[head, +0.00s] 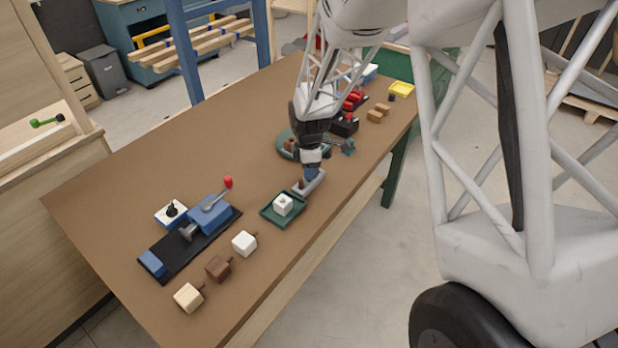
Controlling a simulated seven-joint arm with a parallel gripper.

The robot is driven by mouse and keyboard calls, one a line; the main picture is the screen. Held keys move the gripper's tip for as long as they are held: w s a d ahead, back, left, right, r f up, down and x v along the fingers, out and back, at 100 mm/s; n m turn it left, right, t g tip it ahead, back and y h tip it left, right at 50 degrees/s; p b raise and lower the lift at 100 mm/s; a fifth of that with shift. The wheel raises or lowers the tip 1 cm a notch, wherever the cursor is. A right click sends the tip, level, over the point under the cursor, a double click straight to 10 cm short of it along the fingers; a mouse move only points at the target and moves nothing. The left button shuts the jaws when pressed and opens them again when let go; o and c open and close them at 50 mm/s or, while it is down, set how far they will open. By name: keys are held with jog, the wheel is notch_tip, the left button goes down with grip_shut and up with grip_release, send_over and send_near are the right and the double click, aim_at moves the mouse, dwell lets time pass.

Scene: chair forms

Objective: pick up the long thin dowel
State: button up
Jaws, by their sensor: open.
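I cannot make out a long thin dowel with certainty. My gripper (310,174) points down low over the middle of the brown table (150,180), and its fingertips are too small to see clearly. Just under it is a small grey holder (317,184) with a small brown piece (301,184) at its left end. I cannot tell whether the gripper touches them. My arm hides part of the table behind it.
Left are a blue lever clamp (208,214) on a black base and several blocks, including a dark brown one (218,268).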

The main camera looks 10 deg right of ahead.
jog(key=shift+f, duration=1.1)
jog(key=shift+c, duration=0.3)
grip_shut()
